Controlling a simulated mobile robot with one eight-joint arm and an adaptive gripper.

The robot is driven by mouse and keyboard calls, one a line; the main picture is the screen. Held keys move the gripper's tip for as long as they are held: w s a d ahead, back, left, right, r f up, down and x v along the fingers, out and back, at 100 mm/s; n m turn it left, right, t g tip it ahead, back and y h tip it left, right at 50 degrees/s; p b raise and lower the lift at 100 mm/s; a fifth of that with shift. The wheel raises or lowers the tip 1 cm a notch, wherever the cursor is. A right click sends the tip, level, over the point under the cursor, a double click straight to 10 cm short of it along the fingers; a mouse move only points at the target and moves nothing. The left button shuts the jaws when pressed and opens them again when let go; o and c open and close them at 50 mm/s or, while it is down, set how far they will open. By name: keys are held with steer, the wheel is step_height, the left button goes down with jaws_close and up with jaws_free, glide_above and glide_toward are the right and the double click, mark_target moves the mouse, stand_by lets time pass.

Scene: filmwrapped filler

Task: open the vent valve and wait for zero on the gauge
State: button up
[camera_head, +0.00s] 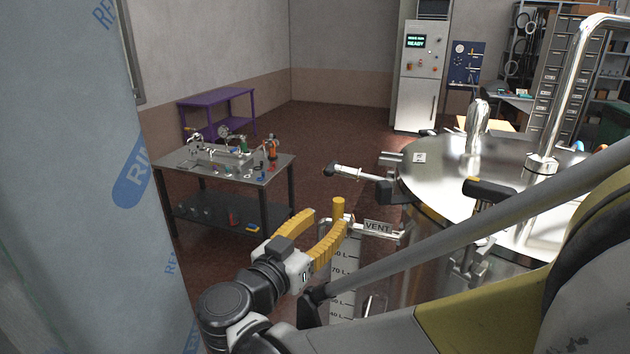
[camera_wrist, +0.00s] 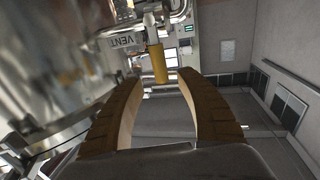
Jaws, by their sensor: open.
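The vent valve shows as a yellow handle (camera_head: 339,207) standing up from a pipe on the side of the steel tank (camera_head: 425,215), beside a "VENT" label (camera_head: 378,227). In the wrist view the yellow handle (camera_wrist: 159,64) lies just beyond and between the fingertips, with the VENT label (camera_wrist: 127,41) to its left. My gripper (camera_head: 327,216) is open and empty, its yellow fingers spread. It also shows in the wrist view (camera_wrist: 159,78). I see no contact with the handle. A small round dial (camera_head: 223,131) stands on the far bench; its reading is too small to tell.
A film-wrapped panel (camera_head: 75,200) stands close on the left. A metal workbench (camera_head: 180,168) with fittings and a purple table (camera_head: 215,97) stand behind. Black-handled fittings (camera_head: 489,189) jut from the tank. A volume scale (camera_head: 343,272) hangs below the vent. Open floor lies beyond.

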mark_target(335, 212)
steer(key=x, duration=0.6)
steer(key=shift+w, duration=0.2)
jaws_close()
